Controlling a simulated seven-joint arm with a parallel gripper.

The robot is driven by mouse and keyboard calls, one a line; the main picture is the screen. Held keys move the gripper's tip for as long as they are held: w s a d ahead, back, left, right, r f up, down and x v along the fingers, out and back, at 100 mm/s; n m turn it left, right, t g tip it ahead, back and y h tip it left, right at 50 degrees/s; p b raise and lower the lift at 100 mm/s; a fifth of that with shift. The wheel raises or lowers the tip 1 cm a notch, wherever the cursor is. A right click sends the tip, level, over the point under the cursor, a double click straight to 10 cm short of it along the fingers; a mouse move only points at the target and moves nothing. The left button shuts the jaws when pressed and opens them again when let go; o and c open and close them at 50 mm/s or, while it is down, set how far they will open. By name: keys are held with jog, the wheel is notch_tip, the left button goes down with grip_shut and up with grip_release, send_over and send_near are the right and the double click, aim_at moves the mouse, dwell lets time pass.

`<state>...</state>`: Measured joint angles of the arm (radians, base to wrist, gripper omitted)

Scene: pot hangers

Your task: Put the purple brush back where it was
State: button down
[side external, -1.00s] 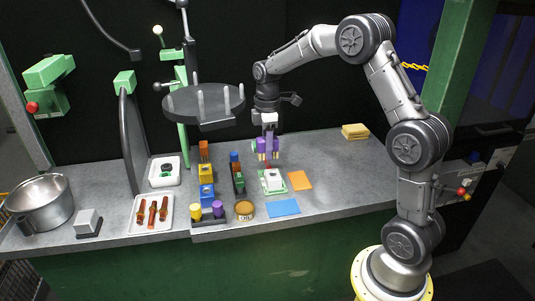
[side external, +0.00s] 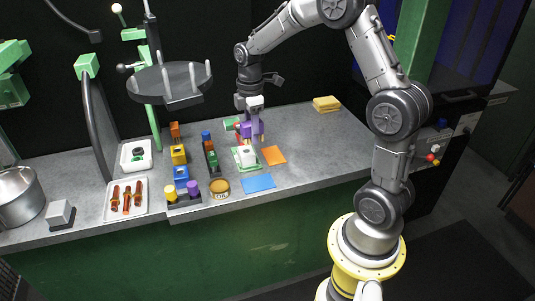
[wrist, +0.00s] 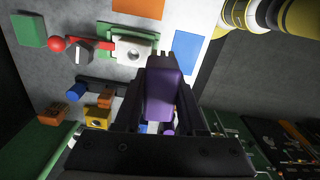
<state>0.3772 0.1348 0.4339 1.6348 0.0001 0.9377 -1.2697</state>
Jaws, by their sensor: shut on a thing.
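My gripper (side external: 251,139) is above the counter, over the back edge of a white block on a green plate (side external: 237,160). It is shut on the purple brush (side external: 257,128). In the wrist view the purple brush (wrist: 164,92) sits between the dark fingers of my gripper (wrist: 165,70). The white block on its green frame (wrist: 133,47) shows just beyond the fingers. The brush's lower end is small and partly hidden in the side view, so I cannot tell whether it touches anything.
Rows of coloured blocks (side external: 179,154) stand left of my gripper, with a round tin (side external: 219,187) in front. Orange (side external: 273,155) and blue (side external: 258,183) sheets lie nearby. A round dark rack (side external: 168,82) overhangs the left side.

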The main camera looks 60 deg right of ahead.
jog(key=s+r, duration=0.1)
jog(key=s, duration=1.3)
jog(key=m, duration=0.1)
send_over(274, 156)
notch_tip(274, 156, down, 9)
jog(key=shift+s+a+r, duration=0.1)
jog(key=shift+a, duration=0.05)
jog(key=shift+f, duration=1.7)
jog(key=shift+f, duration=0.1)
jog(key=shift+f, duration=0.1)
jog(key=shift+c, duration=2.4)
grip_release()
